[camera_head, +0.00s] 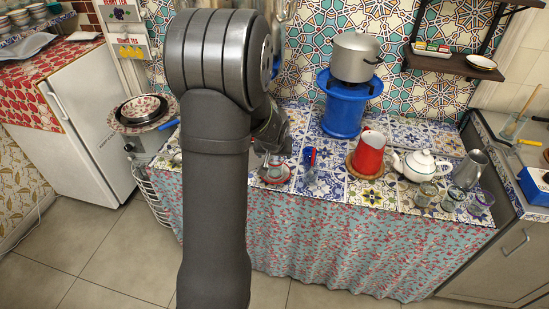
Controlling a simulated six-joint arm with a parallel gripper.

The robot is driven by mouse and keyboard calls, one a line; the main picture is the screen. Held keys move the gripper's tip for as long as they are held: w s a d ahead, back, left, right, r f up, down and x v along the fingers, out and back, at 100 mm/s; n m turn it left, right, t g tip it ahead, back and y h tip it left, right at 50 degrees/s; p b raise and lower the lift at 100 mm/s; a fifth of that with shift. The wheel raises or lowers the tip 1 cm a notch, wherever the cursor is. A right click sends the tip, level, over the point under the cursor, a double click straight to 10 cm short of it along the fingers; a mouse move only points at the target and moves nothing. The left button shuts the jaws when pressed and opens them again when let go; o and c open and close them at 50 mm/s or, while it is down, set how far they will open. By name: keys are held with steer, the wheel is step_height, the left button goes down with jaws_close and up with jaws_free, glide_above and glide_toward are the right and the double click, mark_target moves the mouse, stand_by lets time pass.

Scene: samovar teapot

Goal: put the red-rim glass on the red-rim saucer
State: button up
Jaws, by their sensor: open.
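A small saucer with a red rim (284,179) lies on the patterned tile counter, just right of my arm. My gripper (272,160) is above it, pointing down, and is open. A small pale shape shows at the saucer's middle under the fingers. I cannot tell whether this is the red-rim glass standing on the saucer or part of the gripper. My arm covers the counter to the left. Several clear glasses (453,199) stand at the front right of the counter, and their rim colours are too small to tell surely.
Further right are a red container (369,154) on a round mat and a white teapot (420,165). A blue stand (344,108) with a metal pot (355,58) is behind. A metal jug (470,168) stands right.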

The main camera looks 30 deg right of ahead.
mark_target(275, 162)
steer(key=shift+v, duration=1.05)
steer(key=x, duration=1.2)
steer(key=shift+f, duration=0.15)
steer(key=shift+a+r, duration=0.1)
steer(key=shift+r, duration=0.15)
